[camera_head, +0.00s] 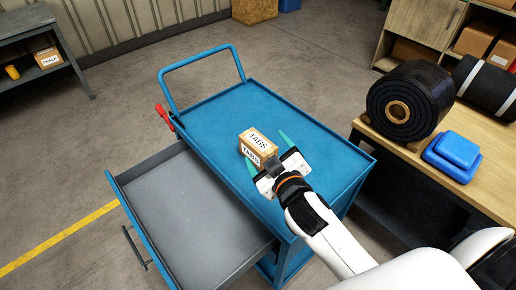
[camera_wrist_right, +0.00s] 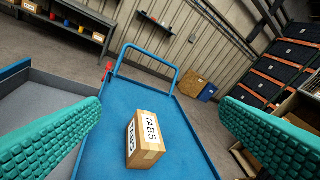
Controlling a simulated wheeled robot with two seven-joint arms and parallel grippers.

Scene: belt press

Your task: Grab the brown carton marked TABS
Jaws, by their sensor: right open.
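The brown carton marked TABS (camera_head: 258,146) sits on the blue top of the cart (camera_head: 205,110), near its middle. In the right wrist view the carton (camera_wrist_right: 145,140) stands on the cart top between and beyond the two green fingers, with its white TABS label showing. My right gripper (camera_head: 267,155) is open, with one green finger on each side of the carton's near end in the head view. I cannot tell whether either finger touches it. My left gripper is not in view.
An open grey drawer (camera_head: 195,215) sticks out from the cart's left side. A wooden bench (camera_head: 485,185) on the right holds a black roll (camera_head: 408,100) and a blue case (camera_head: 453,155). A blue push handle (camera_head: 200,62) rises at the cart's far end.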

